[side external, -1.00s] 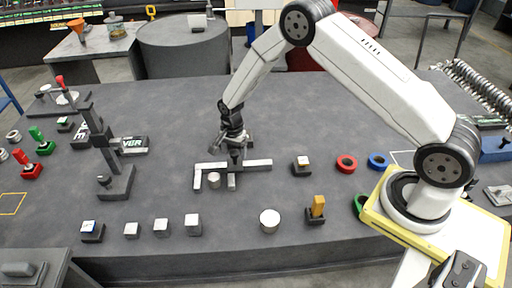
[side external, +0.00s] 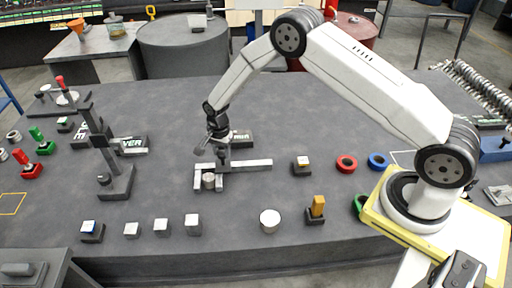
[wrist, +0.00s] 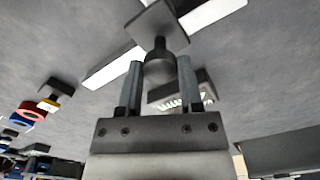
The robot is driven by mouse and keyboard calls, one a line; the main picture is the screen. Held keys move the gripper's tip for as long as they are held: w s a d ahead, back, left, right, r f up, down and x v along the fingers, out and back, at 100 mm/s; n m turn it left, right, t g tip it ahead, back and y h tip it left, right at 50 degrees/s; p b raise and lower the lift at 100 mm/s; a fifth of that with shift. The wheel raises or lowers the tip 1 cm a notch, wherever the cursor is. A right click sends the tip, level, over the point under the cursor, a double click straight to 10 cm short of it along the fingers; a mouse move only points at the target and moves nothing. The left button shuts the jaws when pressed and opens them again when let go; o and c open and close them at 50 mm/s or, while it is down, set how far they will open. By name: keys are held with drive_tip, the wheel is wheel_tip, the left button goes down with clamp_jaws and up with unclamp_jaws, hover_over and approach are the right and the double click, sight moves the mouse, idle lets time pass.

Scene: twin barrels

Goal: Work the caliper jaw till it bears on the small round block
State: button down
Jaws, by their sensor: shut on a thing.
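The caliper has a pale beam (side external: 252,163) lying on the grey table and a fixed jaw (side external: 198,180) at its left end. Its dark sliding jaw (side external: 220,182) stands just right of the small round block (side external: 208,181). The block sits between the two jaws, with little or no gap visible on either side; contact is too small to tell. My gripper (side external: 221,158) is over the slider. In the wrist view its two fingers are shut on the slider's dark round knob (wrist: 160,64), above the square slider plate (wrist: 158,22). The block is not visible there.
A dark lettered plate (side external: 240,137) lies behind the caliper. A dark stand (side external: 116,183) is to the left. Several pale blocks (side external: 161,226) and a white-topped cylinder (side external: 269,220) line the front. A red ring (side external: 346,163) and blue ring (side external: 378,160) lie right.

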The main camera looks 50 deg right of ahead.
drive_tip(key=shift+w+a, duration=0.25)
drive_tip(key=shift+w, duration=0.1)
drive_tip(key=shift+c, duration=1.2)
unclamp_jaws()
drive_tip(key=shift+r, duration=0.1)
drive_tip(key=shift+r, duration=3.8)
